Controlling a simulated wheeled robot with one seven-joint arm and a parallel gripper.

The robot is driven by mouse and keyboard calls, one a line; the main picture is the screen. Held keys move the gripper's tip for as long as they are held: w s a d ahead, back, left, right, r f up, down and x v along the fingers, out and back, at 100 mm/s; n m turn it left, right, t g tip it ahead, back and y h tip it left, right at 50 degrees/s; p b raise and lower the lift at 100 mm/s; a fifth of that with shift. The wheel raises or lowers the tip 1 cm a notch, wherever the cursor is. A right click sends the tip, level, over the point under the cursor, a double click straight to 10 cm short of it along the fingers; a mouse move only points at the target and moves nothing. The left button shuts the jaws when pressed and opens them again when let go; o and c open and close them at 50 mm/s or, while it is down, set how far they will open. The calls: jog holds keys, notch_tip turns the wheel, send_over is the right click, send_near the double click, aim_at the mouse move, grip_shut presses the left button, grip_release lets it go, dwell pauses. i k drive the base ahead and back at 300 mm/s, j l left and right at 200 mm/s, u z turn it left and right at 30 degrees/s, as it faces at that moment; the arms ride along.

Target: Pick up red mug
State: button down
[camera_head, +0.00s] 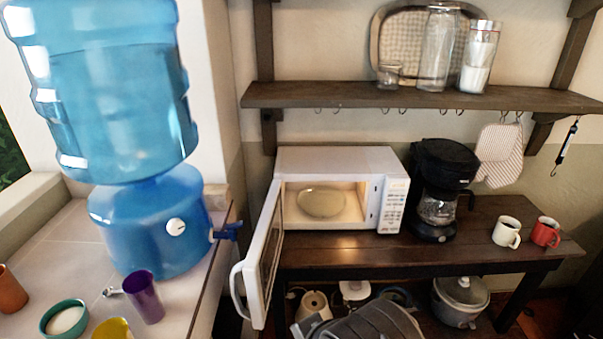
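A red mug (546,232) stands upright near the right end of the dark wooden table, with its handle towards the right front. No gripper fingers show in the head view, so I cannot see where my gripper is relative to the red mug.
A black coffee maker (441,190) stands left of the mugs, beside a microwave (340,160) with its door (262,255) open. A wall shelf (420,97) hangs above. A blue water dispenser (150,220) stands on the left counter. Bare tabletop (470,242) lies before the mugs.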

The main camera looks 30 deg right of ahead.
aim_at(545, 229)
jog(key=z, duration=0.85)
jog(key=l+z, duration=0.1)
jog(key=z, duration=0.75)
jog(key=l+z, duration=0.1)
jog(key=z, duration=0.75)
